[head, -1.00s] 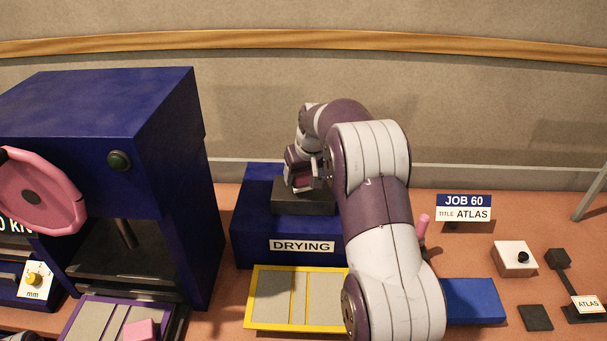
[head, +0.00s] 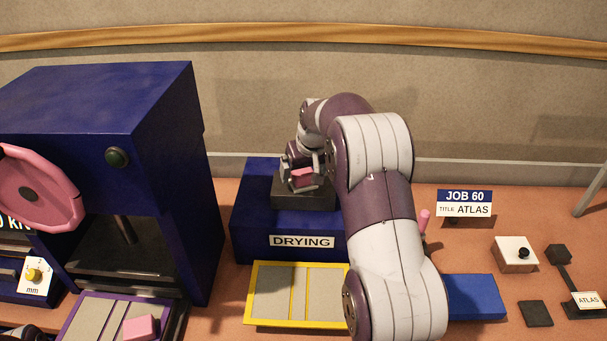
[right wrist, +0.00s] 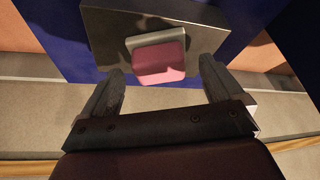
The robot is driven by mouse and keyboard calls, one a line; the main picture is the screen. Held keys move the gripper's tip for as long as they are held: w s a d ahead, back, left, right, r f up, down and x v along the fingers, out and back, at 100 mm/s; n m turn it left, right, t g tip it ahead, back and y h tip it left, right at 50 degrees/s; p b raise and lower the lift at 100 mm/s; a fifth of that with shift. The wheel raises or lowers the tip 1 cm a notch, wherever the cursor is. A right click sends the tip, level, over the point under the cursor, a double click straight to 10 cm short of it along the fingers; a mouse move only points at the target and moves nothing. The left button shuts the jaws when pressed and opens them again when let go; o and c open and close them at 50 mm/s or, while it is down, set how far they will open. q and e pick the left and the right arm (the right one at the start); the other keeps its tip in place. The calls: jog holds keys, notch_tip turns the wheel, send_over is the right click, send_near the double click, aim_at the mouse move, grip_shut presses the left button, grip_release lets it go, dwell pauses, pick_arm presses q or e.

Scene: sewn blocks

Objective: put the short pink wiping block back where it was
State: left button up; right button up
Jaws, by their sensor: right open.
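A short pink block (head: 303,173) with a light grey layer sits on a dark grey stand (head: 303,196) on top of the blue DRYING box (head: 262,222). My right gripper (head: 302,180) is over the stand, its arm crossing the middle of the head view. In the right wrist view the pink block (right wrist: 158,64) lies between the spread fingers of this gripper (right wrist: 162,67), with a gap on each side. The grey layer shows behind the pink part, against the dark stand (right wrist: 105,35). My left gripper is not identifiable in either view.
A blue press (head: 165,150) with a pink handwheel (head: 35,190) stands at left. Another pink block (head: 140,328) is at a purple-edged tray (head: 90,312). A yellow-edged tray (head: 270,293) lies before the DRYING box. A blue block (head: 475,297) and small items are right.

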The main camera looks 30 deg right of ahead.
jog(key=d+v, duration=0.1)
jog(key=v, duration=0.9)
jog(key=s+a+f+n+g, duration=0.1)
jog(key=s+a+f, duration=0.7)
jog(key=s, duration=0.3)
jog(key=s+a+f+n+g, duration=0.1)
jog(key=s+a+f+g, duration=0.1)
jog(key=s+a+f, duration=0.6)
jog(key=s+a, duration=0.1)
jog(key=s, duration=0.3)
jog(key=shift+s+f+y+b, duration=0.2)
jog(key=shift+s+y+b, duration=0.1)
jog(key=shift+b, duration=0.1)
jog(key=shift+a, duration=0.15)
